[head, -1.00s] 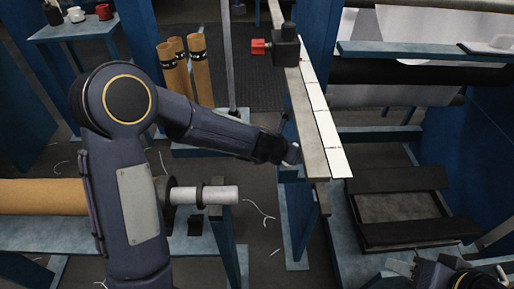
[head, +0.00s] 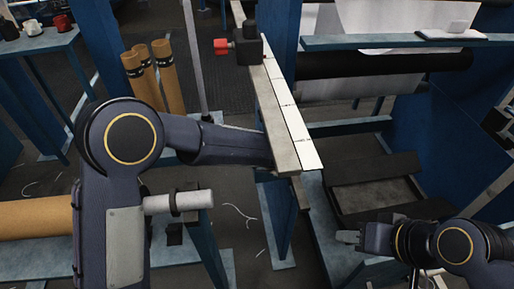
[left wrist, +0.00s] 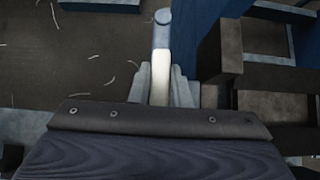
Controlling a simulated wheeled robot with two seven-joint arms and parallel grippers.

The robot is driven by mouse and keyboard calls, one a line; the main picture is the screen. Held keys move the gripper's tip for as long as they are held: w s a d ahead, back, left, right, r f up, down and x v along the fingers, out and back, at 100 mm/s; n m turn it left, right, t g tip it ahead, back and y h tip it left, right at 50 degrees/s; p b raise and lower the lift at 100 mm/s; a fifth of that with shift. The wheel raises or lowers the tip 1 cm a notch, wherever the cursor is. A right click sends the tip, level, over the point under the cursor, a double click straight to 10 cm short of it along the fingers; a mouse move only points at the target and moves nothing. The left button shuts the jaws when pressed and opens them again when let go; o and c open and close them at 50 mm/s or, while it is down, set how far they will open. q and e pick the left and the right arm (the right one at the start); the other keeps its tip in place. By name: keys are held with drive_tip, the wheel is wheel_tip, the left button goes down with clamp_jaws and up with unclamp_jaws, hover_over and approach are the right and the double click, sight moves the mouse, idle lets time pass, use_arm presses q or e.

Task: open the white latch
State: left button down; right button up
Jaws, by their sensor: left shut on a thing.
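The white latch (left wrist: 161,62) shows in the left wrist view as a pale upright bar with a rounded grey-blue end above it. My left gripper (left wrist: 161,84) has one grey finger on each side of the bar and is shut on it. In the head view my left arm reaches to the near end of the pale beam, which hides the left gripper and the latch. My right gripper (head: 348,237) is at the lower right, pointing left, apart from the beam; its finger gap is too small to judge.
Brown rolls (head: 168,75) stand behind my left arm.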

idle(0.5)
use_arm(q)
drive_tip(key=c, duration=1.4)
unclamp_jaws()
drive_tip(key=shift+o, duration=0.2)
drive_tip(key=shift+s+r, duration=0.15)
drive_tip(key=shift+r, duration=0.1)
drive_tip(key=s+d+b, duration=0.1)
drive_tip(key=s+b, duration=0.1)
drive_tip(key=s, duration=1)
drive_tip(key=shift+s+d+r, duration=0.15)
drive_tip(key=shift+s+d, duration=0.05)
drive_tip(key=shift+d, duration=0.1)
